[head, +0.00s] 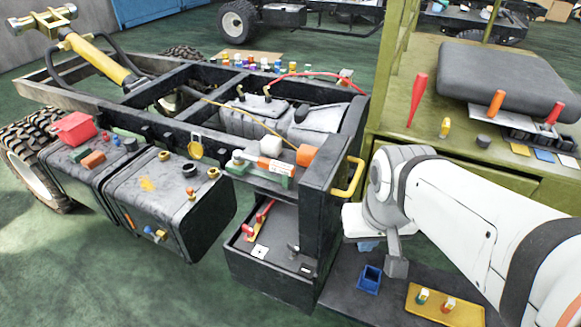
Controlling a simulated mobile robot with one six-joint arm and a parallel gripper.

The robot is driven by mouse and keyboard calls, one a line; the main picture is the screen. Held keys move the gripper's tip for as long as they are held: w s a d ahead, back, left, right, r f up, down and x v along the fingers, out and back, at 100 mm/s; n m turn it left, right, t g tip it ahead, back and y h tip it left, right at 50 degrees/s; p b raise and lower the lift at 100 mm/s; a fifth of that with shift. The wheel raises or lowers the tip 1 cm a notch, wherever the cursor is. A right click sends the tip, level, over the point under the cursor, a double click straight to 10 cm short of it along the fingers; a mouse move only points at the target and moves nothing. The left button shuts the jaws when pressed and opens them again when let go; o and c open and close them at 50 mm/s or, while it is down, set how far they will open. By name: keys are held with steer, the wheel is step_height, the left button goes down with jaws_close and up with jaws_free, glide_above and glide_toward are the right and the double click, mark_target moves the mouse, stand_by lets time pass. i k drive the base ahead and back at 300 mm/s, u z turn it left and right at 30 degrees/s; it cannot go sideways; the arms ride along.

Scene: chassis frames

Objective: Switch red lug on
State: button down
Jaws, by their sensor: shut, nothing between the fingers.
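Red pieces (264,211) stand in the open dark box (268,287) at the front of the chassis frame; they look like a small lever or lug with red parts at its foot. I cannot tell for sure which part is the red lug or how it is set. My gripper (396,267) points down to the right of this box, above the dark mat. It is shut and empty, apart from the red pieces. My white arm comes in from the right and hides part of the bench.
A yellow handle (348,178) sticks out from the frame between the box and my arm. The dark tank (172,212) stands left of the box. Green floor is clear at lower left.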

mark_target(260, 219)
steer(key=z, duration=0.95)
steer(key=k, duration=0.65)
steer(key=u, duration=1.2)
steer(key=i, duration=1)
steer(key=u, duration=0.05)
